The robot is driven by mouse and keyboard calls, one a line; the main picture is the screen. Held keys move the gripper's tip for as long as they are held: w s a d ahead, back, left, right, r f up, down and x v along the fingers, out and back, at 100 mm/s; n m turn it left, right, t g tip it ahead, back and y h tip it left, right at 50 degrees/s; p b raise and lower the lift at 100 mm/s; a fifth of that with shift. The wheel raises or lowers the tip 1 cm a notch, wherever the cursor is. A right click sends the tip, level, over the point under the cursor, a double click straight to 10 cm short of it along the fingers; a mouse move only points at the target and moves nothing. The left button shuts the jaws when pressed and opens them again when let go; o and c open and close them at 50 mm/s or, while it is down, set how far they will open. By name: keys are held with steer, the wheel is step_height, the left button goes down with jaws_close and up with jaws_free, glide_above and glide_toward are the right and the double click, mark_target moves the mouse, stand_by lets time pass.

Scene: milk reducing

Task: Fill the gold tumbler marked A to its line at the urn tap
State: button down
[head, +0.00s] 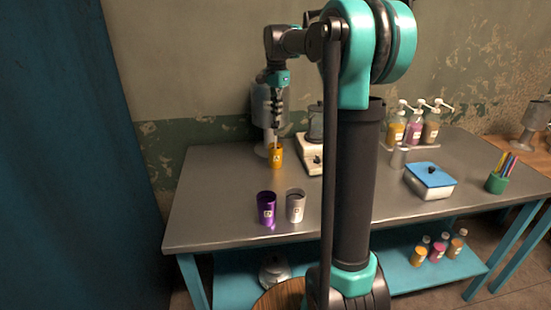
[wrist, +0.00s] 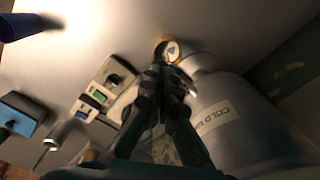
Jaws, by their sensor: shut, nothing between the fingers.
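The gold tumbler (head: 276,156) stands upright on the metal table at the foot of the urn; its pale label is too small to read. It also shows in the wrist view (wrist: 172,49), just beyond my fingertips. The grey urn (head: 261,105) stands behind it, with a label starting "COLD" in the wrist view (wrist: 225,120). My gripper (head: 276,138) points down in front of the urn, just above the tumbler. In the wrist view my fingers (wrist: 158,68) are together and empty. The tap is hidden behind my gripper, and the tumbler's fill level does not show.
A purple tumbler (head: 266,207) and a silver tumbler (head: 295,205) stand near the table's front left. A white scale-like device (head: 309,156) is right of the gold tumbler. Pump bottles (head: 413,128), a blue-lidded box (head: 430,180) and a green pen cup (head: 496,183) are farther right.

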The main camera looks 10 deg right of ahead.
stand_by(0.4)
steer(key=shift+r, duration=3.55)
